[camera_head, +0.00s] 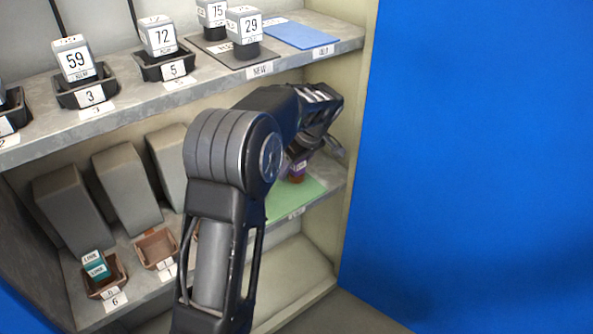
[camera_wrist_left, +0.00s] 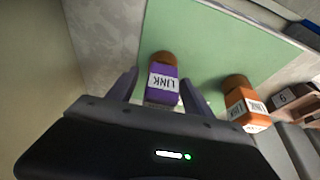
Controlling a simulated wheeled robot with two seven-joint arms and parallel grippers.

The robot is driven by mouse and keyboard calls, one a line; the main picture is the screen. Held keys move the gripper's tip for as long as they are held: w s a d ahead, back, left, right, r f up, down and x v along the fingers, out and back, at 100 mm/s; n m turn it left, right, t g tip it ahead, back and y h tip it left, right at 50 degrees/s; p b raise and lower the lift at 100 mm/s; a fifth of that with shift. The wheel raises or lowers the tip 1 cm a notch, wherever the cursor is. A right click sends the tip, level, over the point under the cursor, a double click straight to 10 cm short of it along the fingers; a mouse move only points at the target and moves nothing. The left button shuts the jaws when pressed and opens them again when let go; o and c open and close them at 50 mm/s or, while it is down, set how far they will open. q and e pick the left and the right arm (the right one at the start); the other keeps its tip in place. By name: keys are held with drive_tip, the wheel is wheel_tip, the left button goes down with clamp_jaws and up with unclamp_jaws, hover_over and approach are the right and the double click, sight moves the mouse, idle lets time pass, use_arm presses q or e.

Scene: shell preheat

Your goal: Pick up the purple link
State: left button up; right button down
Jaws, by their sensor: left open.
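The purple link (camera_wrist_left: 162,83) stands on the green mat (camera_wrist_left: 205,40) in the left wrist view, with a white LINK label and a brown end. My left gripper (camera_wrist_left: 160,90) is open, with one finger on each side of the purple link. I cannot tell whether the fingers touch it. In the head view a small part of the purple link (camera_head: 298,168) shows below my left gripper (camera_head: 325,143), over the green mat (camera_head: 312,187) on the lower shelf. My right gripper is not in view.
An orange link (camera_wrist_left: 240,103) stands close to the right of my left gripper in the wrist view. A teal link (camera_head: 95,266) sits in a brown tray (camera_head: 106,288). The upper shelf (camera_head: 215,80) with numbered blocks is above, and a blue wall (camera_head: 470,150) is at right.

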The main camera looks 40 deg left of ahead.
use_arm(q)
drive_tip(key=shift+a+f, duration=0.1)
drive_tip(key=shift+f, duration=0.1)
idle(0.5)
clamp_jaws()
idle(0.4)
